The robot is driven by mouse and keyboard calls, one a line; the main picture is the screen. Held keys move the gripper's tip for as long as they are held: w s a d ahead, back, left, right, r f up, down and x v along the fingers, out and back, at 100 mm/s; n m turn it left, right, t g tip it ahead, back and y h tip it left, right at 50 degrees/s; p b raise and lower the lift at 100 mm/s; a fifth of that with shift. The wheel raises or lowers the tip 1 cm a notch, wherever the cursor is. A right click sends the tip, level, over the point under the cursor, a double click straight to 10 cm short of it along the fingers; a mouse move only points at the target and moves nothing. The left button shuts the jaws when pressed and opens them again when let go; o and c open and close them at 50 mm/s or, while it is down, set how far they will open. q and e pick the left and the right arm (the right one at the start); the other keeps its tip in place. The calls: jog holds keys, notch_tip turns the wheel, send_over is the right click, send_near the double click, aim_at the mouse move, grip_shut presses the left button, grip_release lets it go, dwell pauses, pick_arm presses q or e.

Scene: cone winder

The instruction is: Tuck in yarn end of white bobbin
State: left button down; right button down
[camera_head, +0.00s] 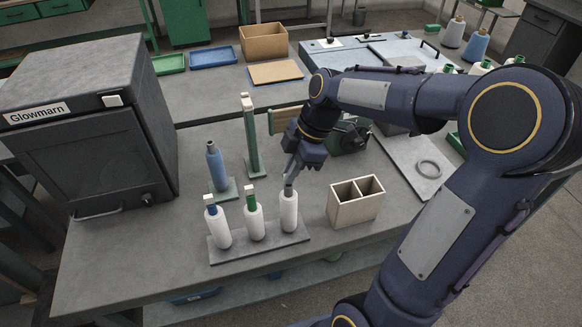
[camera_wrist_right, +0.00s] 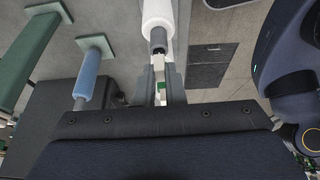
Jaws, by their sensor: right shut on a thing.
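Three white bobbins stand upright on a grey stand (camera_head: 262,245). The left bobbin (camera_head: 217,228) has a blue tip, the middle bobbin (camera_head: 254,222) a green tip, and the right bobbin (camera_head: 289,211) a grey tip. My right gripper (camera_head: 289,179) points down just above the right bobbin's tip. In the right wrist view that bobbin (camera_wrist_right: 159,15) and its dark tube end lie just beyond the fingertips (camera_wrist_right: 161,70). A small pale piece (camera_wrist_right: 161,60), seemingly its yarn end, is between the fingers, which are shut on it. My left gripper is not in view.
A two-compartment wooden box (camera_head: 352,213) stands close to the right of the stand. A blue bobbin (camera_head: 216,166) on a green base and a green post (camera_head: 250,136) stand behind. The dark Glowmarn box (camera_head: 92,140) fills the left. The table front is clear.

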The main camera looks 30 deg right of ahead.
jog(key=shift+f+b, duration=0.55)
jog(key=shift+b, duration=0.3)
dwell(1.3)
jog(key=c, duration=0.9)
grip_release()
jog(key=shift+c, duration=0.2)
jog(key=shift+r, duration=0.1)
jog(key=shift+r+p, duration=2.45)
jog(key=shift+r, duration=1)
